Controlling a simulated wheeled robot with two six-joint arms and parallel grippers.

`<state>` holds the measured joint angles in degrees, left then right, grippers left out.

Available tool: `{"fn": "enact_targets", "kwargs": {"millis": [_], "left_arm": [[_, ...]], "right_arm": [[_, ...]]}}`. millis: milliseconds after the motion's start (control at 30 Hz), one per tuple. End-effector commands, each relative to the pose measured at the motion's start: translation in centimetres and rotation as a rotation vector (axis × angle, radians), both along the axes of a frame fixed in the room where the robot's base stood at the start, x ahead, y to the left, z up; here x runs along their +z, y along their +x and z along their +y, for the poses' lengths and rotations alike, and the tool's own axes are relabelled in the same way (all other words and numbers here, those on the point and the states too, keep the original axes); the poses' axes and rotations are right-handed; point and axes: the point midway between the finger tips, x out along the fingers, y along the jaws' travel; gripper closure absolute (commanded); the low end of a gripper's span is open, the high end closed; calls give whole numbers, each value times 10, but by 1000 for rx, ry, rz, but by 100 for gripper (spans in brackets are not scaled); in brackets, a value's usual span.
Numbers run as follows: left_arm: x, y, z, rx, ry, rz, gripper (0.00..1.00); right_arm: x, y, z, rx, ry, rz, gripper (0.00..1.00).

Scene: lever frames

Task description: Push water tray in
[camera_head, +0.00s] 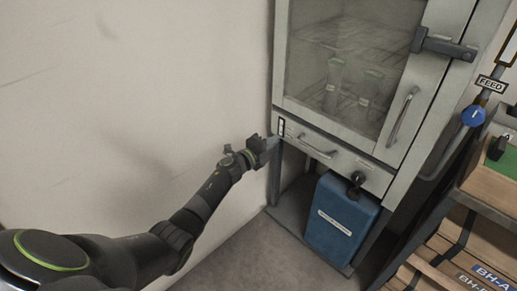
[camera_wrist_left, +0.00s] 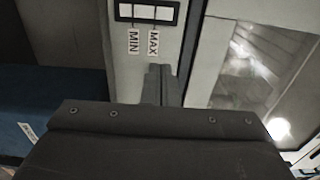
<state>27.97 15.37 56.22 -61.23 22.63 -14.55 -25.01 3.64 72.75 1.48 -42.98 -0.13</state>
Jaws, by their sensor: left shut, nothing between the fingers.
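The water tray (camera_head: 345,163) is the pale drawer front with a bar handle, low on the cabinet under its glass door. A narrow level window is at its left end; the left wrist view shows its MIN and MAX labels on the tray front (camera_wrist_left: 132,78). I cannot tell how far the tray stands out. My left gripper (camera_head: 270,144) is shut and empty at the tray's left end, just below the level window. In the left wrist view its fingertips (camera_wrist_left: 160,82) point at the panel beside the labels; contact is unclear. My right gripper is not in view.
The cabinet's glass door (camera_head: 350,65) is closed above, with a handle (camera_head: 402,115). A blue container (camera_head: 341,219) stands beneath the tray, with a dark knob above it. A wooden shelf rack (camera_head: 462,250) is at right. The wall and floor at left are clear.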

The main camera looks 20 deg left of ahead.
Motion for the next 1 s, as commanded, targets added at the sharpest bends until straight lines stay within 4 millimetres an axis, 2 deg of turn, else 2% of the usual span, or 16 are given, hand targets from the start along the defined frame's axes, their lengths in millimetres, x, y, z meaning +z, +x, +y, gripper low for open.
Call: {"fn": "enact_targets", "kwargs": {"millis": [433,767,867,967,1000], "left_arm": [[0,-51,19,0,1,2,100],[-1,-62,23,1,-2,3,100],[-14,-68,27,29,-36,32,100],[-51,-87,40,113,-132,116,100],[-72,-98,47,163,-185,164,100]], "right_arm": [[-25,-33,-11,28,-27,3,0],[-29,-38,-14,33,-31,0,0],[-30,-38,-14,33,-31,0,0],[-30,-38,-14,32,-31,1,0],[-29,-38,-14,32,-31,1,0]]}}
